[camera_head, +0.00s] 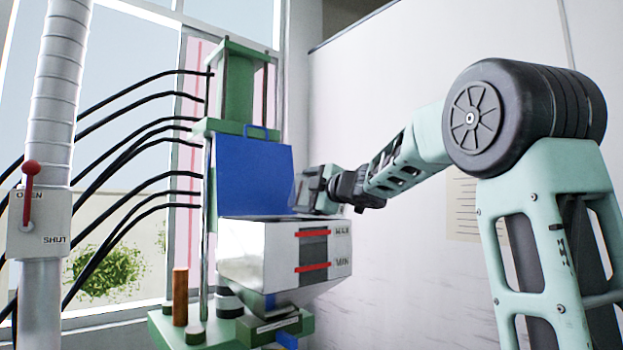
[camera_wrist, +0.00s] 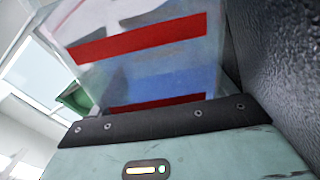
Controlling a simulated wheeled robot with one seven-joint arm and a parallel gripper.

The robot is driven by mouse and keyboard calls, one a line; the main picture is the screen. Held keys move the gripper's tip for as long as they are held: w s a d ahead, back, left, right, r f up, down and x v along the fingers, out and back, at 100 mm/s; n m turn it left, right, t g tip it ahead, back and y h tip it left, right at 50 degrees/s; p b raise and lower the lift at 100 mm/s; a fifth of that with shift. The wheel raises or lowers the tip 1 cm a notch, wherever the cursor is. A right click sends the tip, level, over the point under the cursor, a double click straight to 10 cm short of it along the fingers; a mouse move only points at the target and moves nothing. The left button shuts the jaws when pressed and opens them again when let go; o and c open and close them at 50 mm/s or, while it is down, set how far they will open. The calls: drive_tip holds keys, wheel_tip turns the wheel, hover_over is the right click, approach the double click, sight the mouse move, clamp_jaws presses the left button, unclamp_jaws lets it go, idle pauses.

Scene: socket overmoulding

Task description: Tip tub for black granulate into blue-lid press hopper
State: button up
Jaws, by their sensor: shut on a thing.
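The press hopper (camera_head: 262,262) is a silver box with a sloping bottom and a dark grey sight window with red MAX and MIN lines. Its blue lid (camera_head: 255,178) stands open, upright at the back. My gripper (camera_head: 312,190) is over the hopper's right rear, beside the lid. It is shut on the tub (camera_wrist: 150,60), which is clear with two red bands and fills much of the wrist view, tilted there. Blue shows through its wall. In the head view, little of the tub shows clearly. I cannot tell what granulate is in the tub or hopper.
The green press (camera_head: 237,90) rises behind the lid, with several black hoses (camera_head: 140,150) on its left. A pale pipe (camera_head: 60,90) with a red OPEN/SHUT lever (camera_head: 30,175) stands at far left. A white wall (camera_head: 400,260) lies behind my arm.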

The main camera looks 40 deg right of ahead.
drive_tip(key=d+m+p, duration=0.2)
drive_tip(key=d, duration=0.1)
drive_tip(key=d+p, duration=0.1)
drive_tip(key=p, duration=0.1)
drive_tip(key=shift+d+f+m, duration=0.25)
drive_tip(key=shift+d+m, duration=0.1)
drive_tip(key=shift+m, duration=0.05)
drive_tip(key=shift+d+f, duration=0.2)
drive_tip(key=shift+d, duration=0.05)
drive_tip(key=shift+d+m, duration=0.1)
drive_tip(key=shift+m, duration=0.2)
